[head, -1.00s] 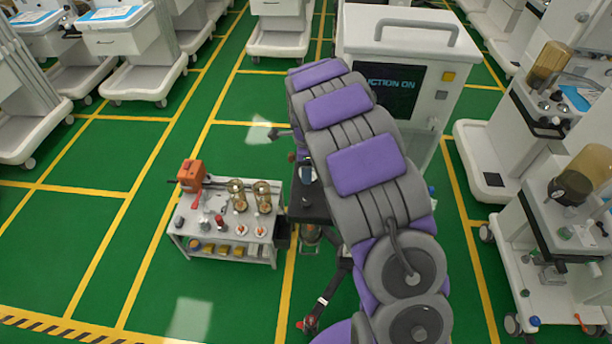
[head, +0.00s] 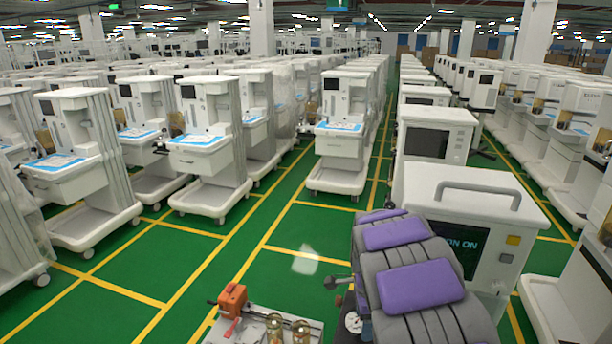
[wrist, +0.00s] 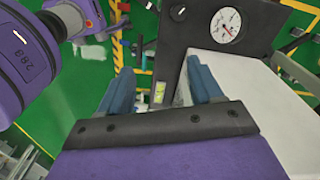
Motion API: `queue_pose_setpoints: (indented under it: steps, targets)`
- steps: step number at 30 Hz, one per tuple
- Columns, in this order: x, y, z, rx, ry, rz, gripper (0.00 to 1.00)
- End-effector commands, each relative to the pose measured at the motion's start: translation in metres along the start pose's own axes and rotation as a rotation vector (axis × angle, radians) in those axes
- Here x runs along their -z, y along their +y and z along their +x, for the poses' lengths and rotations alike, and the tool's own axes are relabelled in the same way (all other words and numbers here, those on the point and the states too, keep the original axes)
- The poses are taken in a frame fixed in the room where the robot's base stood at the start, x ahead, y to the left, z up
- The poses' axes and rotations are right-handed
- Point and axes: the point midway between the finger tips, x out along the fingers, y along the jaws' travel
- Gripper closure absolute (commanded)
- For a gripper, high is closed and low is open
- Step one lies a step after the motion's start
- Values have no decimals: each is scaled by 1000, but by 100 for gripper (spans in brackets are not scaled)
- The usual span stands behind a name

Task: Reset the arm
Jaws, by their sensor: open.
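My arm, purple and grey, rises from the lower right of the head view and hides part of a white machine behind it. My gripper (wrist: 162,88) shows in the wrist view with two blue fingers set apart and nothing between them. A dark panel with a round white gauge (wrist: 226,26) lies just beyond the fingers in the wrist view. The gauge (head: 354,322) also shows beside my arm in the head view. The gripper itself is out of sight in the head view.
A white machine with a handle (head: 480,195) stands close behind my arm. A small cart (head: 262,338) with an orange device (head: 232,299) is at the bottom. White anaesthesia carts (head: 205,140) stand in rows. Green floor (head: 175,240) is clear at the left.

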Motion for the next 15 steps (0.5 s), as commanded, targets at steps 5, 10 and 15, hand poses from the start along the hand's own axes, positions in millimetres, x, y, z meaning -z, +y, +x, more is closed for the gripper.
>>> queue_pose_setpoints:
  steps: [5,10,15]
  targets:
    - [7,55,-36,-16,9,-211,35]
    - [8,110,-60,-37,0,-425,35]
    - [5,168,-75,-56,-20,-651,35]
